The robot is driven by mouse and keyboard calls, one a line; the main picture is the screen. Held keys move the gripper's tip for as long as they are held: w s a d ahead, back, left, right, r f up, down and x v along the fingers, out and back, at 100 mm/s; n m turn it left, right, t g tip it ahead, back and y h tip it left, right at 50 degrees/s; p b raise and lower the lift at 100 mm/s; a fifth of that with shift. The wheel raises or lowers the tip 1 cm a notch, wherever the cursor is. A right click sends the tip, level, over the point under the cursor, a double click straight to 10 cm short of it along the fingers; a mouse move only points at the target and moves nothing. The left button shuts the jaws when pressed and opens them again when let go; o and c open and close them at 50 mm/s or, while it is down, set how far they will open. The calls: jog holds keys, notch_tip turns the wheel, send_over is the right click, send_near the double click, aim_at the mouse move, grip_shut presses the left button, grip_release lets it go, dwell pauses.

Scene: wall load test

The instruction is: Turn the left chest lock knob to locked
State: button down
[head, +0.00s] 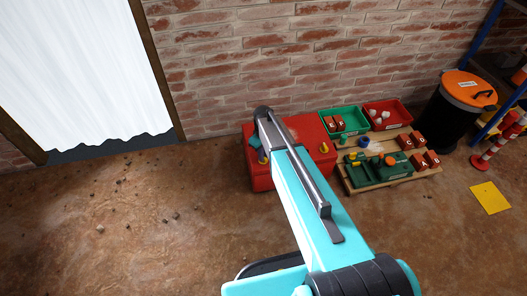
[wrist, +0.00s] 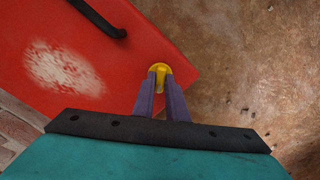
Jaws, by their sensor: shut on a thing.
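The red chest (head: 261,183) stands on the floor by the brick wall, partly hidden behind my arm in the head view. Its red lid with a pale worn patch fills the left of the wrist view (wrist: 118,62). My gripper (wrist: 160,78) is shut on this knob, with a purple finger on each side.
A black handle (wrist: 98,18) lies on the chest. A black barrel with an orange lid (head: 468,88) stands farther right. The floor in front is mostly clear.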

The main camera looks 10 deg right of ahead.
jog(key=n+p, duration=0.3)
jog(key=n, duration=0.2)
jog(key=shift+r, duration=0.15)
jog(key=n+p, duration=0.2)
jog(key=n, duration=0.4)
dwell(0.3)
jog(key=c, duration=1.8)
grip_release()
jog(key=shift+o, duration=0.2)
notch_tip(320, 180, up, 14)
jog(key=p, duration=0.1)
jog(key=shift+f+p, duration=0.2)
jog(key=shift+p, duration=0.15)
